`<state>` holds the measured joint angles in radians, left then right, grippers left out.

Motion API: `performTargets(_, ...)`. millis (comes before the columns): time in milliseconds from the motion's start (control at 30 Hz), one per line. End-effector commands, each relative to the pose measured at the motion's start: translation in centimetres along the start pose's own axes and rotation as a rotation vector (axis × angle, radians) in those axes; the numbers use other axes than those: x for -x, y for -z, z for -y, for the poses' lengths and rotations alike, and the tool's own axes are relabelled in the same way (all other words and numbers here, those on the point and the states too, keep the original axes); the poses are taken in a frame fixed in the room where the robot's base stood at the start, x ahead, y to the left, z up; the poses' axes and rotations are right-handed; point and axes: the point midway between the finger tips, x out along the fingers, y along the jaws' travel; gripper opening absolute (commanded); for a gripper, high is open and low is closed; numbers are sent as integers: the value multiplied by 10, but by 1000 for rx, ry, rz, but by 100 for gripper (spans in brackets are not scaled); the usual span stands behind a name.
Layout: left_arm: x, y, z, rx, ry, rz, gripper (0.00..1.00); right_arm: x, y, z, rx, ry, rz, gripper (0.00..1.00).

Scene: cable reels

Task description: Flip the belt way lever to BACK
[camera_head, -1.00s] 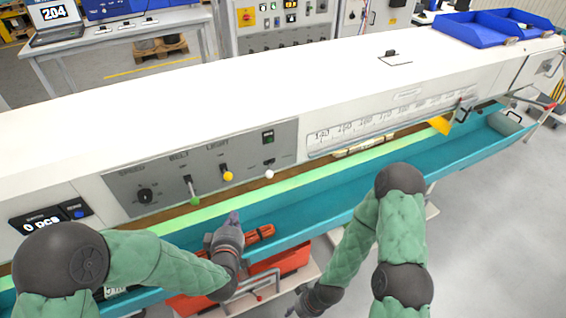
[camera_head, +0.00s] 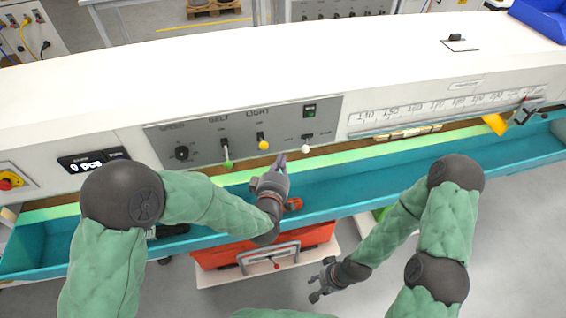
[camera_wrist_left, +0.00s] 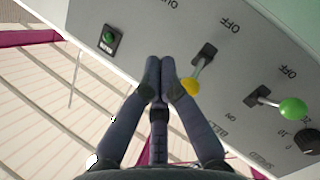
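The control panel (camera_head: 240,135) on the white machine carries several levers. The white-knobbed lever (camera_head: 306,147), under the green button, is the likely belt way lever; its label is too small to read. Its knob hangs down and slightly left. My left gripper (camera_head: 281,158) is below and left of that knob, apart from it. In the left wrist view its fingers (camera_wrist_left: 160,62) meet with nothing between them, close to the yellow-knobbed lever (camera_wrist_left: 190,86). The white-knobbed lever is not clearly seen there. My right gripper (camera_head: 320,281) hangs low, empty, its fingers apparently spread.
The yellow lever (camera_head: 263,144) and green lever (camera_head: 228,163) stand left of the white one. The teal trough (camera_head: 350,190) runs below the panel. An orange bin (camera_head: 220,258) stands under it. A yellow flap (camera_head: 495,124) sticks out at right.

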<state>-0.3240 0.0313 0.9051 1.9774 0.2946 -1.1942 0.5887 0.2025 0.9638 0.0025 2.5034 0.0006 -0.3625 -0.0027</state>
Motion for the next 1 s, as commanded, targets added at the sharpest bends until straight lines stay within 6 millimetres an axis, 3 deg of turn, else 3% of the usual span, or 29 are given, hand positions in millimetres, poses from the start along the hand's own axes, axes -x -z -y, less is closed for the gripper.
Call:
performTargets(400,-78,-2,2,0,1,1,0,-12,1,-4,0,0,0,40)
performTargets(600,-81,-30,1,-1,0,3,0,-17,1,-6,0,0,0,40)
performTargets(1000,-84,-39,0,0,0,0,0,-18,1,-7,0,0,0,40)
